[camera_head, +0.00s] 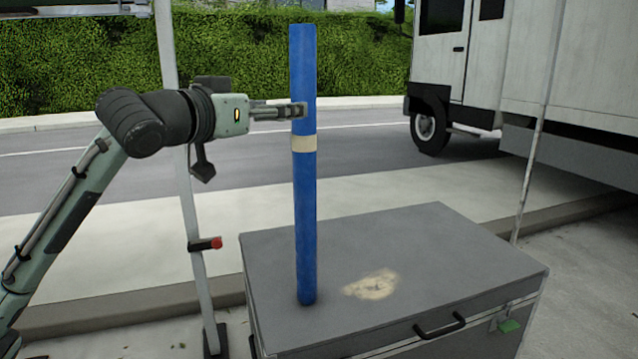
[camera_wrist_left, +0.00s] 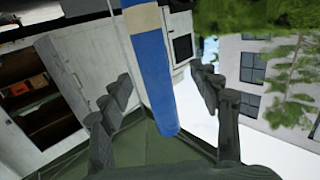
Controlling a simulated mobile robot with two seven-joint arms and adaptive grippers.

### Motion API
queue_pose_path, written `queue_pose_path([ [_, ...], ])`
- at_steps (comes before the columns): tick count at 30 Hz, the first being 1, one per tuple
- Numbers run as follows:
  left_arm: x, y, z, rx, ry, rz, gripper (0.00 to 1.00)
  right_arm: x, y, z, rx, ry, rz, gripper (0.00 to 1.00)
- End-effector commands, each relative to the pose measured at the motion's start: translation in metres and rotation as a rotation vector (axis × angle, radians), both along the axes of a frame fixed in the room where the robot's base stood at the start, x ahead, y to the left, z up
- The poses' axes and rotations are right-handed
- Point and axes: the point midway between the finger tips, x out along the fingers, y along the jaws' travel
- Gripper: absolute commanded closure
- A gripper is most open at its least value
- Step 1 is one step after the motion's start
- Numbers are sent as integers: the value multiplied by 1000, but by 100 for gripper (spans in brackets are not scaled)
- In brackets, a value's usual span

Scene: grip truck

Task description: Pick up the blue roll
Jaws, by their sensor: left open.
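The blue roll (camera_head: 305,215) stands upright on top of the grey case in the head view, with a cream band around its middle. My left gripper (camera_head: 300,111) is level with the roll's upper half, just above the band, with its fingertips at the roll. In the left wrist view the roll (camera_wrist_left: 153,75) lies between the two open fingers (camera_wrist_left: 165,100), with a visible space on each side. I cannot tell from the frames whether a finger touches it. My right gripper is not in view.
The grey case (camera_head: 430,255) has a black handle on its front and a pale worn patch on top. A thin metal pole (camera_head: 190,210) with a red knob stands behind my left arm. A white truck (camera_head: 560,70) is parked on the road at the right.

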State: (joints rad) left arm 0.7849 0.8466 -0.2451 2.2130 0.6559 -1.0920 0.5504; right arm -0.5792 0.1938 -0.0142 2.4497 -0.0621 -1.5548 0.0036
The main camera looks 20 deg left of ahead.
Motion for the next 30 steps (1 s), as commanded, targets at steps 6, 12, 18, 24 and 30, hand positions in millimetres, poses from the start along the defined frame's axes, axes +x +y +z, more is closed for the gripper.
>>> queue_pose_path([
  [6,-11,-4,43,-14,-63,-22,38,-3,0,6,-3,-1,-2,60],
  [12,10,-11,44,-16,-65,-24,38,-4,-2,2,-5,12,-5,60],
  [18,37,-21,39,-16,-64,-24,38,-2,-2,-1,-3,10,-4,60],
  [24,57,-26,39,-14,-65,-23,38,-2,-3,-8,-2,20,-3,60],
  [30,58,-27,38,-13,-65,-22,38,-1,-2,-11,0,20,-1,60],
])
